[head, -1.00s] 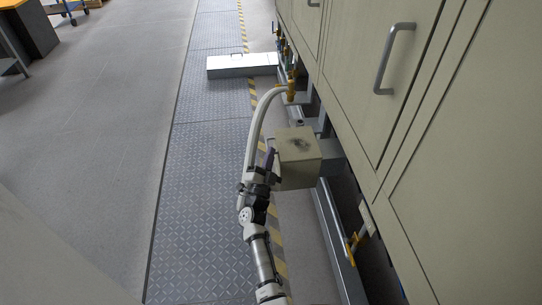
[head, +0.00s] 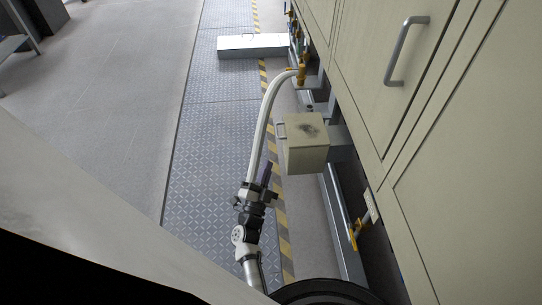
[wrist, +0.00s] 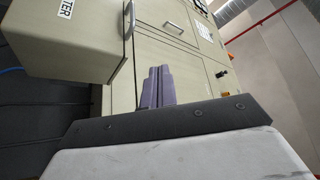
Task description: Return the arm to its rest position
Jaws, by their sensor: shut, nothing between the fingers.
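My gripper (head: 266,172) is at the end of my arm in the lower middle of the head view, over the tread-plate walkway. Its purple fingers also show in the wrist view (wrist: 160,86), close together with nothing between them. The beige box (head: 306,145) on the furnace side is to the right of my gripper in the head view, with a gap between them. Part of the box (wrist: 70,40) fills the upper left of the wrist view.
The furnace's beige cabinet wall (head: 375,85) runs along the right. A pale hose (head: 263,125) bends from a yellow valve (head: 301,74) down behind my gripper. A silver box (head: 252,46) lies across the walkway (head: 215,140) ahead.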

